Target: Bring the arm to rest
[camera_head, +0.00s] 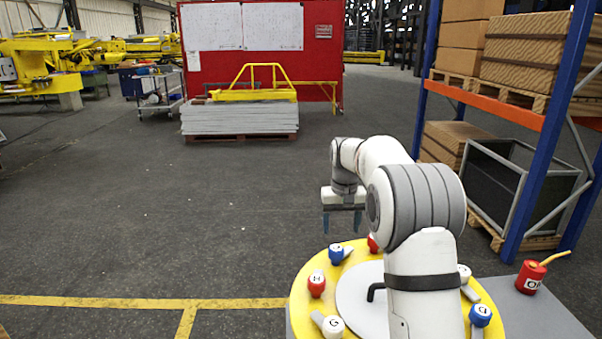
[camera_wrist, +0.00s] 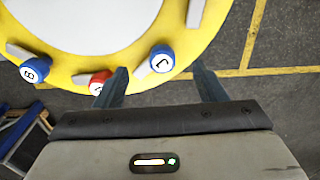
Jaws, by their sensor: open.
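My gripper (camera_head: 342,222) points down over the far left side of a yellow ring (camera_head: 302,290). Its two fingers are apart with nothing between them. My gripper also shows in the wrist view (camera_wrist: 160,74), where its fingers frame the ring's edge near a blue lettered knob (camera_wrist: 161,60).
The ring carries red H (camera_head: 316,285), white G (camera_head: 333,326) and blue (camera_head: 480,315) knobs around a grey centre. A red can (camera_head: 530,277) with a yellow spout stands on the grey top at right. Shelving (camera_head: 533,130) stands behind. The floor at left is clear.

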